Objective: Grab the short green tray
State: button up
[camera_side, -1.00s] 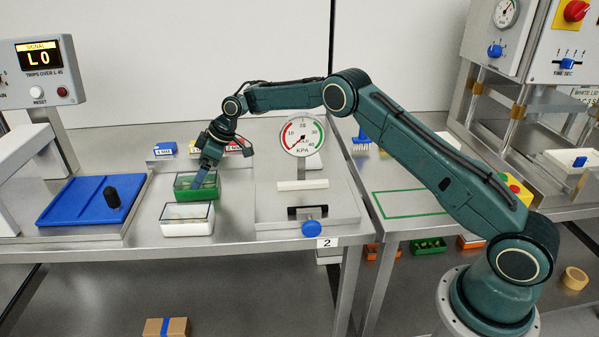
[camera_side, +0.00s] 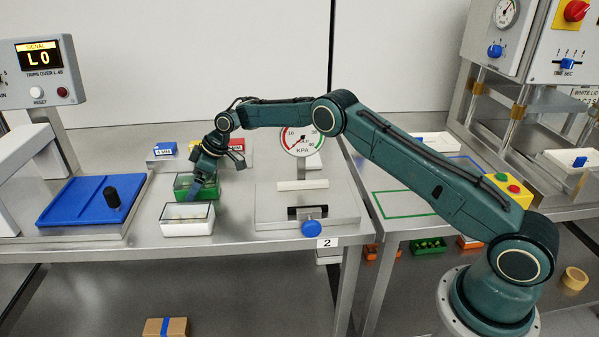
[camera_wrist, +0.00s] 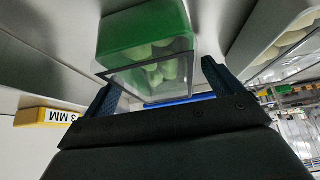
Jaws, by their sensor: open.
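The short green tray (camera_side: 180,182) sits on the left bench behind a white tray. In the wrist view the green tray (camera_wrist: 135,35) has a clear, dark-edged top with pale rounded pieces showing through. My gripper (camera_side: 196,193) is low at the green tray, pointing down over it in the side view. In the wrist view the two blue fingers of my gripper (camera_wrist: 163,85) are spread, one to each side of the tray's near end. I cannot tell whether either finger touches it.
The white tray (camera_side: 187,228) stands just in front of the green one. Behind are a blue block (camera_side: 165,149) and a yellow block (camera_wrist: 48,117). A gauge fixture (camera_side: 305,208) is to the right, a blue plate (camera_side: 78,203) to the left.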

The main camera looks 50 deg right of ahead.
jog(key=c, duration=1.2)
jog(key=shift+r, duration=0.1)
notch_tip(320, 180, up, 10)
jog(key=shift+f, duration=0.2)
jog(key=shift+r, duration=0.15)
